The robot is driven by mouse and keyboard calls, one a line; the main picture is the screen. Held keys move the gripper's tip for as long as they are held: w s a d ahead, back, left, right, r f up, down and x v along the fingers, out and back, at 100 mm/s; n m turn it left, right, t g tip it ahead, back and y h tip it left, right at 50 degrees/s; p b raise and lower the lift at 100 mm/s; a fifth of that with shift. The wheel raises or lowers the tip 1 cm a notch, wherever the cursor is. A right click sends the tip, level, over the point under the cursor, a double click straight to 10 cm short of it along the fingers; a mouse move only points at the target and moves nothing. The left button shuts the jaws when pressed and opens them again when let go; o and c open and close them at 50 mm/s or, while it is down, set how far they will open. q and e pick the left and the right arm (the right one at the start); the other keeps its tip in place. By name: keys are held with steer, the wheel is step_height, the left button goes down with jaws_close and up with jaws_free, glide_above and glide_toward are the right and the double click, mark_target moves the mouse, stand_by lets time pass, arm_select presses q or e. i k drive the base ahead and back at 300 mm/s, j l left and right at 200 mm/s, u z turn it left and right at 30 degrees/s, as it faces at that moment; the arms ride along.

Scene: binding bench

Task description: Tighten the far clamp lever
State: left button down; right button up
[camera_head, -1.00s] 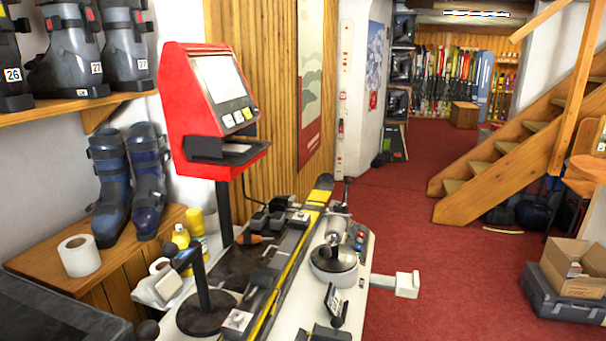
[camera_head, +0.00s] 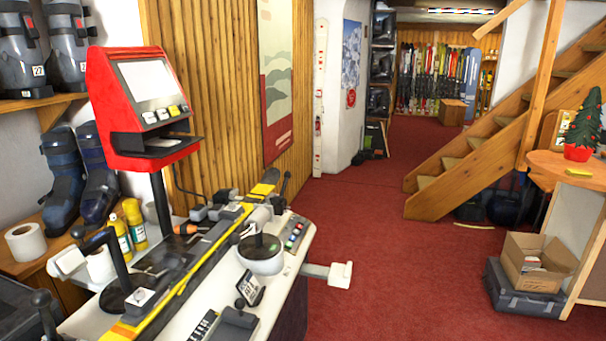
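A ski (camera_head: 190,272) with yellow and dark bands lies lengthwise along the binding bench (camera_head: 290,262). At its far end, a black lever with a round knob (camera_head: 285,186) stands nearly upright, leaning slightly, beside the ski; it looks like the far clamp lever. Its base is partly hidden by a grey cylinder. A second black knobbed lever (camera_head: 42,300) shows at the near left. I cannot tell how tightly either clamp holds. Neither of my grippers is in view.
A red screen terminal (camera_head: 140,105) stands on a post left of the ski. A round grey unit (camera_head: 262,255) sits on the bench's right side, and a white-ended arm (camera_head: 340,274) juts out. Red carpet is clear to the right, up to a cardboard box (camera_head: 536,262) on a grey case.

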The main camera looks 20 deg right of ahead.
mark_target(287, 175)
steer(key=i+l, duration=0.15)
steer(key=l, duration=0.3)
steer(key=i+l+u, duration=0.15)
steer(key=l, duration=0.35)
steer(key=i+l, duration=0.1)
steer(key=l, duration=0.35)
steer(key=i+l+u, duration=0.15)
steer(key=l, duration=0.35)
